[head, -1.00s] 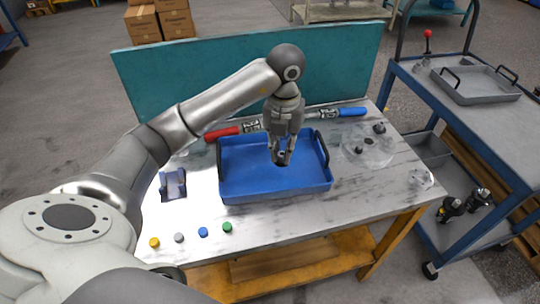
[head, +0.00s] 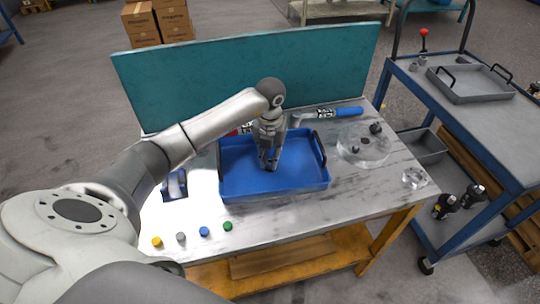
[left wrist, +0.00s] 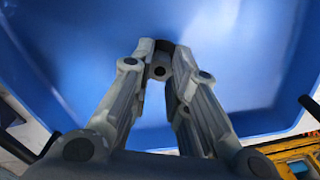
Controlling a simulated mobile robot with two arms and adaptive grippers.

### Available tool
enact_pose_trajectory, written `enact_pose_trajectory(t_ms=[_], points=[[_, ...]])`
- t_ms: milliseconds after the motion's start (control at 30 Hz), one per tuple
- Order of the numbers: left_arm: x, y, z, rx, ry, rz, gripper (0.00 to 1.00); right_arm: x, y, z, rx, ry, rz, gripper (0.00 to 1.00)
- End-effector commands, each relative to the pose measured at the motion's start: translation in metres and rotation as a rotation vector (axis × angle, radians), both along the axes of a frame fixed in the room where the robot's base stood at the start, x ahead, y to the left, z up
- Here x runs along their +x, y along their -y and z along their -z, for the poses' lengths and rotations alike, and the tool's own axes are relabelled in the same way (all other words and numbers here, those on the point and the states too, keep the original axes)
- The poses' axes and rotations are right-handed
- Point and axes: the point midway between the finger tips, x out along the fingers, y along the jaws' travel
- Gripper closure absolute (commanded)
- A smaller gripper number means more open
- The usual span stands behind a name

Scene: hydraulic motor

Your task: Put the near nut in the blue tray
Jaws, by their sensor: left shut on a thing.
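The blue tray (head: 300,178) with black side handles lies on the workbench; its blue floor fills most of the left wrist view (left wrist: 75,60). My left gripper (head: 269,166) points down inside the tray's outline, over its middle. Its fingers (left wrist: 160,62) are shut on a small dark nut (left wrist: 160,70), which is mostly hidden between the fingertips. I cannot tell whether the nut touches the tray floor. My right gripper is out of view.
A clear round dish (head: 364,150) with dark small parts stands right of the tray. A blue-handled torque wrench (head: 340,113) lies behind. Coloured caps (head: 204,232) line the front edge. A cart (head: 480,115) with a grey tray stands at the right.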

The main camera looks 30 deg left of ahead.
Motion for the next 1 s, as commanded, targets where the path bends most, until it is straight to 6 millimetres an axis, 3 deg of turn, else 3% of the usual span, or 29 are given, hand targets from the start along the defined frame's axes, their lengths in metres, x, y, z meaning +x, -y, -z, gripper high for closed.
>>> enact_pose_trajectory(t_ms=[167,200,367,767,1000], points=[[0.000,0.000,0.004,0.000,0.000,0.000,1.00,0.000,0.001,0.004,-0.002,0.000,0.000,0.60],[0.000,0.000,0.003,0.000,0.000,0.000,0.81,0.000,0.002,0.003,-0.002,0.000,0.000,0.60],[0.000,0.000,0.003,0.000,0.000,-0.001,0.62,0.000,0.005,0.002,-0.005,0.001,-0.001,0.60],[0.000,0.000,-0.003,0.000,0.001,0.000,0.62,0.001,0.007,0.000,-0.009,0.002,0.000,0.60],[0.002,-0.001,-0.047,0.002,0.007,0.000,0.62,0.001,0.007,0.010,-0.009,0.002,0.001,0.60]])
